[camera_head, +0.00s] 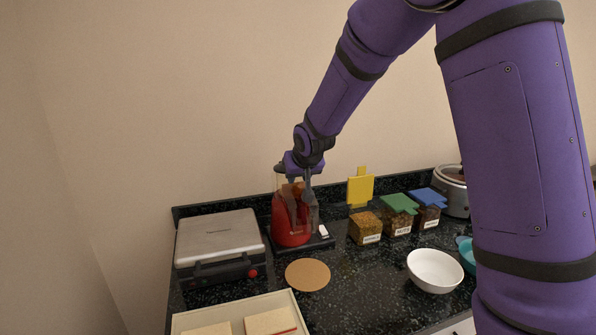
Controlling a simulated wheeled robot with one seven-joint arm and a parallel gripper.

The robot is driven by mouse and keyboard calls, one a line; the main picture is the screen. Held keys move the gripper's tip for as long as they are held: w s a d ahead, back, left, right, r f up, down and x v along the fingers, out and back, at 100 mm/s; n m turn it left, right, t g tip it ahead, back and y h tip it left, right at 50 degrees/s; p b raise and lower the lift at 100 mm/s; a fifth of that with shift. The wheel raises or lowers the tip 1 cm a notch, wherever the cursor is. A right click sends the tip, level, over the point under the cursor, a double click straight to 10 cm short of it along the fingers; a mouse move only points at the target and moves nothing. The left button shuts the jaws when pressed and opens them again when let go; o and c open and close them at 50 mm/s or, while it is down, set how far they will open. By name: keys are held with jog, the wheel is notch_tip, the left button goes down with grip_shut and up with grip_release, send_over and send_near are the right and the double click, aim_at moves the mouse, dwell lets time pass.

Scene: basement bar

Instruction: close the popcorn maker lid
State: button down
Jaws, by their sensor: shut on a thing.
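A red machine with a clear upper part (291,232), which looks like the popcorn maker, stands on a dark base at the back of the counter. My gripper (299,197) points down at it from above, with its grey fingers over the upper part. The fingers are shut on the machine's upper part. They and the wrist cover much of its top, so I cannot tell which part is the lid or how far it is open.
A grey press appliance (217,238) is on the left. A round tan mat (307,274) and a tray (237,308) lie in front. Jars with yellow (360,188), green (399,203) and blue (428,197) lids and a white bowl (434,269) are on the right.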

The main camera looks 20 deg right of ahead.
jog(key=shift+s+f, duration=0.1)
jog(key=shift+f, duration=0.1)
jog(key=c, duration=0.8)
grip_release()
jog(key=shift+o, duration=0.2)
jog(key=shift+r, duration=0.1)
jog(key=shift+s+r, duration=0.2)
jog(key=shift+r, duration=0.2)
jog(key=v, duration=0.9)
jog(key=shift+s+r, duration=0.25)
